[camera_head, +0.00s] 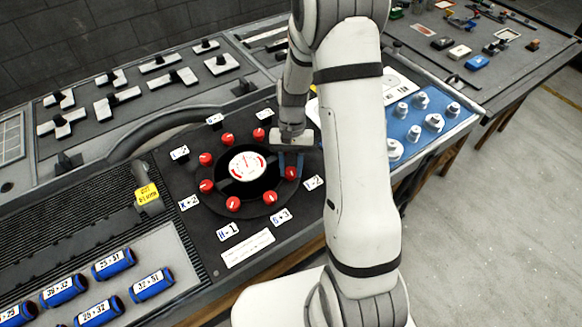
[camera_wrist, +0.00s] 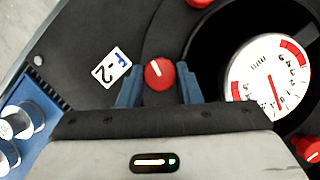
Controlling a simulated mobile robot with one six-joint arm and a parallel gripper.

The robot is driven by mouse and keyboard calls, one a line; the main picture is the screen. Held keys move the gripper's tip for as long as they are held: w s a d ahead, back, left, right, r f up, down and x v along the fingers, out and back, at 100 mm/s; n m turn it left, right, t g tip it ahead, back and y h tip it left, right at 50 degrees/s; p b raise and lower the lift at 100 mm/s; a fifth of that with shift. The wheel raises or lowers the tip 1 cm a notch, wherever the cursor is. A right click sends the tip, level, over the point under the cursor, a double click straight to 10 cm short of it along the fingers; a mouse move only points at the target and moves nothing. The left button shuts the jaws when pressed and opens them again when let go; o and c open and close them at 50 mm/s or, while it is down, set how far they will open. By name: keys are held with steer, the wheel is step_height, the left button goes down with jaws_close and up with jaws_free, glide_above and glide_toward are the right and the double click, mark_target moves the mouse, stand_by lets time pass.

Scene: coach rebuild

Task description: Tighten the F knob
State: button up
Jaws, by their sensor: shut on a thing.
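The F knob is the red round knob (camera_head: 291,173) at the right of the black dial ring in the head view. In the wrist view the red knob (camera_wrist: 159,74) has a white pointer line and sits beside a white label (camera_wrist: 112,67) reading "F -2". My gripper (camera_head: 289,160) reaches down onto it from above. In the wrist view my gripper (camera_wrist: 159,86) has one blue finger on each side of the knob, shut on it. The gauge (camera_head: 246,165) with a white face and red marks is at the ring's centre; its needle is visible.
Several other red knobs with labels, such as the one (camera_head: 270,198) nearest the front, circle the gauge. A blue panel with silver knobs (camera_head: 433,122) lies right of my arm. Blue cylinders (camera_head: 152,284) lie at the front left.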

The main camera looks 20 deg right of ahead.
steer(key=m+y, duration=0.1)
steer(key=m, duration=0.2)
steer(key=m+t+y+b, duration=0.1)
steer(key=m, duration=0.2)
steer(key=shift+d+t, duration=0.15)
steer(key=shift+t, duration=0.15)
steer(key=shift+r, duration=0.1)
stand_by(0.3)
steer(key=o, duration=0.9)
steer(key=shift+o, duration=0.2)
steer(key=v, duration=0.7)
steer(key=shift+r+b, duration=0.3)
steer(key=shift+b, duration=0.05)
steer(key=shift+d, duration=0.15)
